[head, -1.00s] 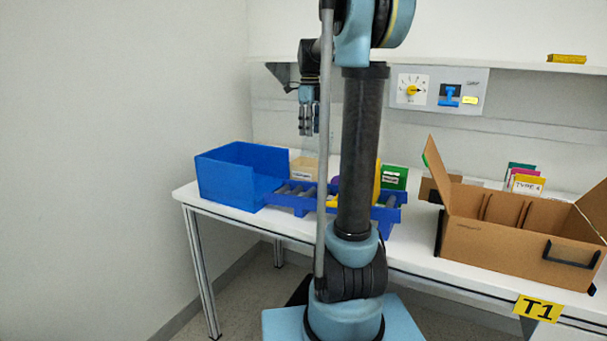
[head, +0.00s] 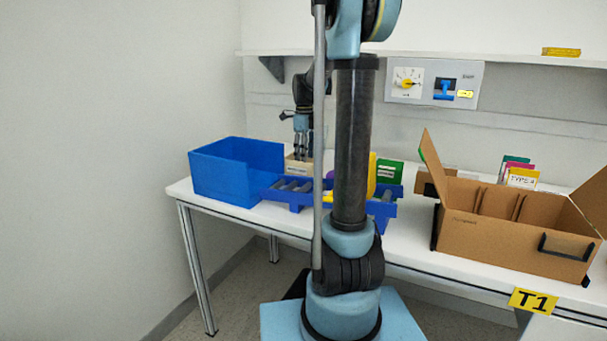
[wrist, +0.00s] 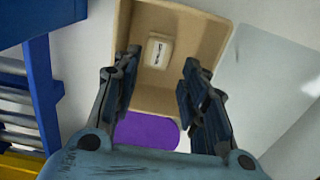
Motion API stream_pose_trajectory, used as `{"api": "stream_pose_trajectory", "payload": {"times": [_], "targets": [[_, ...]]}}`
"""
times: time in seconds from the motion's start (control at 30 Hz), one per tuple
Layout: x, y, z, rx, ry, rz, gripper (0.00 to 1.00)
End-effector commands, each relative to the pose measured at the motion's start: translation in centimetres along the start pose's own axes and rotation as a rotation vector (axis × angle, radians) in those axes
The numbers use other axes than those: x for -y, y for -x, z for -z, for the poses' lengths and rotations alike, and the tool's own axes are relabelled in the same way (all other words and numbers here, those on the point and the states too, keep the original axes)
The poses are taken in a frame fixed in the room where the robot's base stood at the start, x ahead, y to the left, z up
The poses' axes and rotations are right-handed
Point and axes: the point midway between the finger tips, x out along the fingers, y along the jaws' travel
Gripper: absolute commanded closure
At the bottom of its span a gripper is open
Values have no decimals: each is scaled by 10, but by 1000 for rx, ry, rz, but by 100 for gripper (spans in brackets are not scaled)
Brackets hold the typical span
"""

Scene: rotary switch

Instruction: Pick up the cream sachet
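The cream sachet (wrist: 158,52), small with dark print, lies inside a tan open box (wrist: 175,18) in the wrist view. My gripper (wrist: 160,85) is open, with its two fingers spread and nothing between them but the view of the box. The sachet appears beyond the fingertips, between their lines and apart from them. In the head view my gripper (head: 302,153) points down over the tan box (head: 291,166); the sachet cannot be made out there.
A blue bin (head: 222,178) stands left of the tan box, and a blue roller conveyor (head: 271,192) runs in front. A purple item (wrist: 146,132) lies near the box. A cardboard carton (head: 480,230) stands at right. A shelf (head: 440,57) overhangs the back.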

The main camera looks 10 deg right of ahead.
Motion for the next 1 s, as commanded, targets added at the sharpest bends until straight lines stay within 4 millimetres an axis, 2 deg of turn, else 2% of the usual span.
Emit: {"api": "stream_pose_trajectory", "payload": {"times": [0.13, 0.5, 0.8, 0.9, 1.0], "targets": [[-1, -9, 1, 0, 0, 0, 60], [-3, -50, 3, 0, 0, 0, 60], [-2, -53, 4, 0, -2, 0, 60], [-2, -53, 4, 0, -2, 0, 78], [-2, -53, 4, 0, -2, 0, 80]]}}
